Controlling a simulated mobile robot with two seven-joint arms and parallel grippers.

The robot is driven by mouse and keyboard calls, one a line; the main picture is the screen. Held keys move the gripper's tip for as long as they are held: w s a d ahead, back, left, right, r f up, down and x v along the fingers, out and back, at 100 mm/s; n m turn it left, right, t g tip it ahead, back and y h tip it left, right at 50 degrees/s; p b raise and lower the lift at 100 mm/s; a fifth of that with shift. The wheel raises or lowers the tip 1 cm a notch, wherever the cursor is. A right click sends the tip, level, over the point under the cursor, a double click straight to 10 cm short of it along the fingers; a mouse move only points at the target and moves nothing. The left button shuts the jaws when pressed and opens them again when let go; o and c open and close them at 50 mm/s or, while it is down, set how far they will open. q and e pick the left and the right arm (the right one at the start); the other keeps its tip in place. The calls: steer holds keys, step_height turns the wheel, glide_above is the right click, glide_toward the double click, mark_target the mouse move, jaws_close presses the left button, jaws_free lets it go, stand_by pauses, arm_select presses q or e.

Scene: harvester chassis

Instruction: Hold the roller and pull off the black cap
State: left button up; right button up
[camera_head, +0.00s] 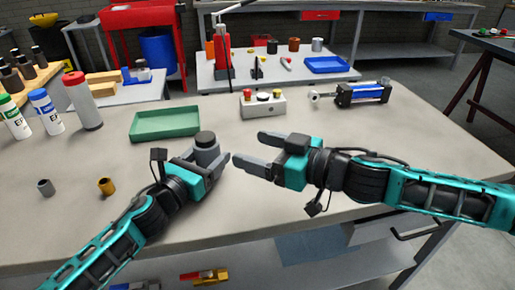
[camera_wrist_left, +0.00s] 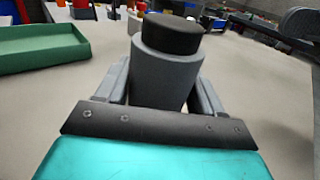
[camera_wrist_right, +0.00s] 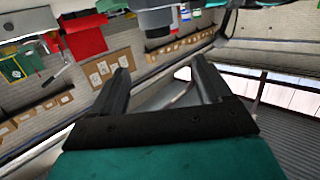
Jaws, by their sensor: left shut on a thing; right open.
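The roller (camera_head: 207,153) is a grey cylinder standing upright in my left gripper (camera_head: 208,162), which is shut around its sides. The black cap (camera_head: 205,139) sits on top of the roller. In the left wrist view the grey roller (camera_wrist_left: 165,72) stands between the two fingers, with the black cap (camera_wrist_left: 170,34) on its upper end. My right gripper (camera_head: 246,150) is open and empty, just right of the roller, with its fingers pointing left towards it. The right wrist view shows the open fingers (camera_wrist_right: 160,88), with a grey and dark cylindrical part, apparently the roller, at its upper edge.
A green tray (camera_head: 165,123) lies behind the left gripper. A button box (camera_head: 262,105) and a blue cylinder (camera_head: 360,93) are further back. Bottles (camera_head: 84,102) stand at left. A grey piece (camera_head: 45,187) and a brass piece (camera_head: 106,186) stand at front left. The right tabletop is clear.

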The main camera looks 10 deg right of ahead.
mark_target(214, 145)
steer(key=x, duration=1.1)
steer(key=shift+w+a+f, duration=0.2)
steer(key=shift+w+f, duration=0.05)
steer(key=shift+w, duration=0.05)
steer(key=shift+c, duration=0.4)
steer(key=c, duration=1.2)
steer(key=shift+r, duration=0.25)
steer(key=shift+r, duration=0.9)
